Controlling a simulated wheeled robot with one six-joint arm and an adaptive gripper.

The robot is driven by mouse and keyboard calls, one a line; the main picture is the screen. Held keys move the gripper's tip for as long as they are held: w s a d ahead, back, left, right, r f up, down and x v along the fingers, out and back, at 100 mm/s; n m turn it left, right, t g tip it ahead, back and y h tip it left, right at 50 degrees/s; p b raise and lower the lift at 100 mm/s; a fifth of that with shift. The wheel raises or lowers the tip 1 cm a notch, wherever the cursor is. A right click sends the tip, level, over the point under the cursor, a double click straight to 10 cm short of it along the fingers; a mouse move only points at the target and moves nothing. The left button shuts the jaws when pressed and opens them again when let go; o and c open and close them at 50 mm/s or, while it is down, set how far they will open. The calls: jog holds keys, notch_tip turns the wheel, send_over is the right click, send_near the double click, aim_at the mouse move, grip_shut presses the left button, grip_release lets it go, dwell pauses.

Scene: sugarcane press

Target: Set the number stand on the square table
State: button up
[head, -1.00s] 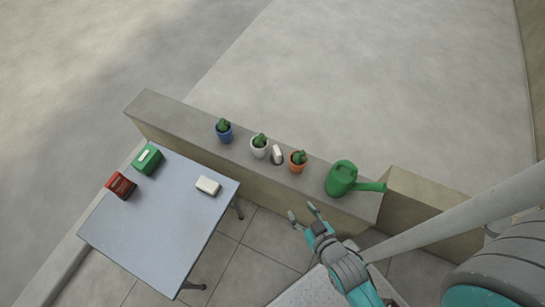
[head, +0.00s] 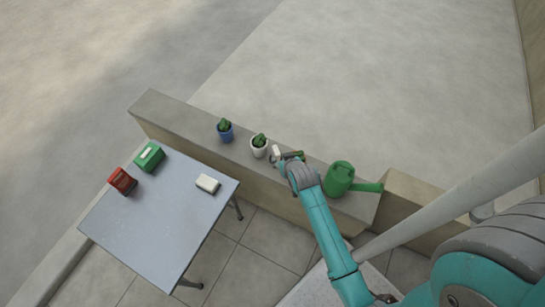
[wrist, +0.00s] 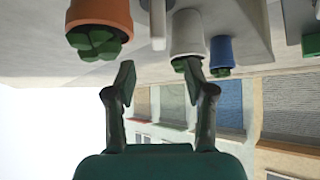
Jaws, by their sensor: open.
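The number stand appears to be the small white upright piece (head: 276,150) on the low wall, between the white pot and the orange pot. In the wrist view, which is upside down, the number stand (wrist: 158,22) shows as a thin pale slab beyond the gap between my fingers. My gripper (wrist: 158,78) is open and empty, its fingers spread apart. In the head view my gripper (head: 280,158) is at the wall close beside the stand, partly hidden by my wrist. The square table (head: 150,225) stands left of the wall, its grey top largely bare.
The white pot (head: 259,147) and orange pot (wrist: 98,20) flank the stand closely. A blue pot (head: 225,131) and green watering can (head: 341,178) are also on the wall. A white block (head: 207,183), green box (head: 149,156) and red item (head: 122,181) occupy the table's far side.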

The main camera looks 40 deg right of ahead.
aim_at(277, 152)
jog(key=x, duration=1.1)
jog(key=shift+w+d, duration=0.25)
jog(key=shift+w, duration=0.05)
grip_shut()
